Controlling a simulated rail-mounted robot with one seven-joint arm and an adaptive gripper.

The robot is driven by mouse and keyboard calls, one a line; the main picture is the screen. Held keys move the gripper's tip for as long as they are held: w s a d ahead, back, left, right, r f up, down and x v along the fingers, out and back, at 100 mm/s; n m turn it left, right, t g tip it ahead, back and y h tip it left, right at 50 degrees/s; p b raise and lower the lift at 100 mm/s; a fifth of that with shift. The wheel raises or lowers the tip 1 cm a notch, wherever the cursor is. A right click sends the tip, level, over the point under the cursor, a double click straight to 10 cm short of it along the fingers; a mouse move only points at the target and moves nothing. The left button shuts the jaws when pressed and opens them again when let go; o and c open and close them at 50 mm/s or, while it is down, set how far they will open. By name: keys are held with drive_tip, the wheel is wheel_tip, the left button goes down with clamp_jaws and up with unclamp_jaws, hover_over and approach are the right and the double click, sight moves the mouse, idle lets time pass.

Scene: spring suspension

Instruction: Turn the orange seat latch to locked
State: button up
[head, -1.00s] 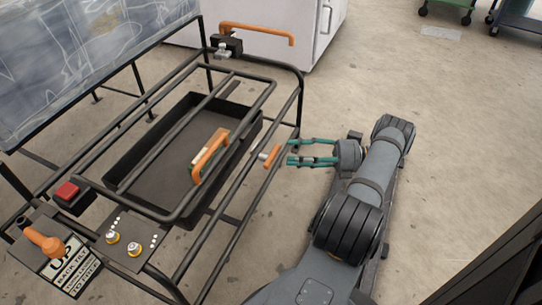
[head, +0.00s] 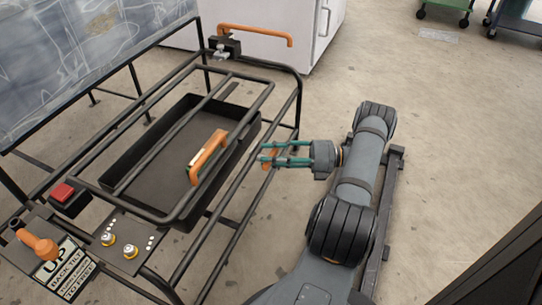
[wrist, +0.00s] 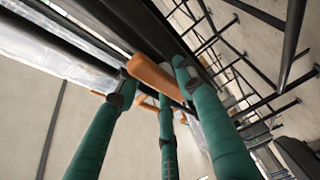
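The small orange latch handle (head: 268,160) is on the right side of the black seat frame (head: 232,205); I take it for the seat latch. My gripper (head: 265,152), with its teal fingers, reaches left to it, and the fingers partly cover it. In the wrist view, the orange handle (wrist: 156,77) lies between the spread fingertips (wrist: 155,88), with gaps still visible around it. The fingers are not closed on it; whether one touches it I cannot tell. The latch's pivot and any lock marking are hidden or too small to read.
Another orange handle (head: 208,157) stands over the black tray (head: 125,172). A long orange bar (head: 255,35) is at the back. An orange lever (head: 38,245) and a red button (head: 62,192) are at the left.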

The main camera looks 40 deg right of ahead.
drive_tip(key=c, duration=0.9)
